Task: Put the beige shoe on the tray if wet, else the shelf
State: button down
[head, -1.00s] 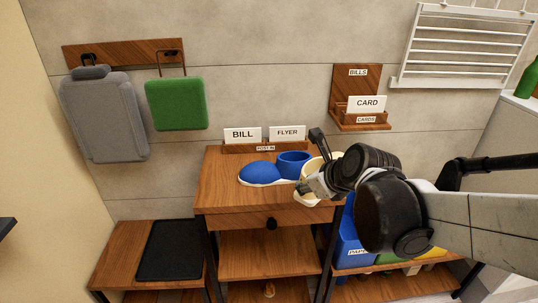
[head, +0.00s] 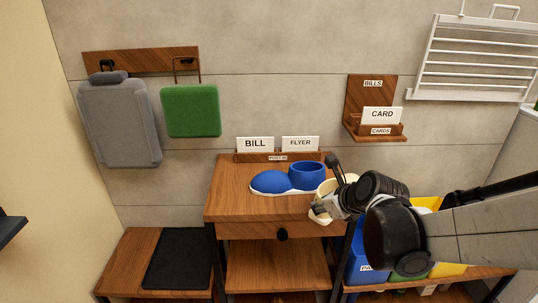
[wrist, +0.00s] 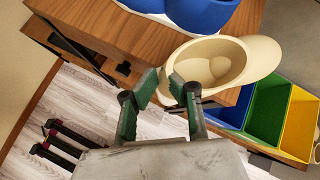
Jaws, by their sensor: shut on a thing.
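My gripper (wrist: 162,88) is shut on the near rim of the shoe's opening. In the head view my gripper (head: 330,200) hides much of the beige shoe (head: 318,214). No drops show on the shoe; I cannot tell whether it is wet. A flat black tray (head: 178,258) lies on the low wooden bench at left. A wooden shelf (head: 275,264) is under the console's drawer.
Blue footwear (head: 284,180) stands on the console top (head: 230,200). A drawer knob (head: 282,234) sticks out in front. Blue, green and yellow bins (wrist: 268,105) stand to the right. A grey bag (head: 120,122) and green case (head: 190,110) hang on the wall.

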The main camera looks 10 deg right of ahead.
jog(key=c, duration=1.9)
grip_release()
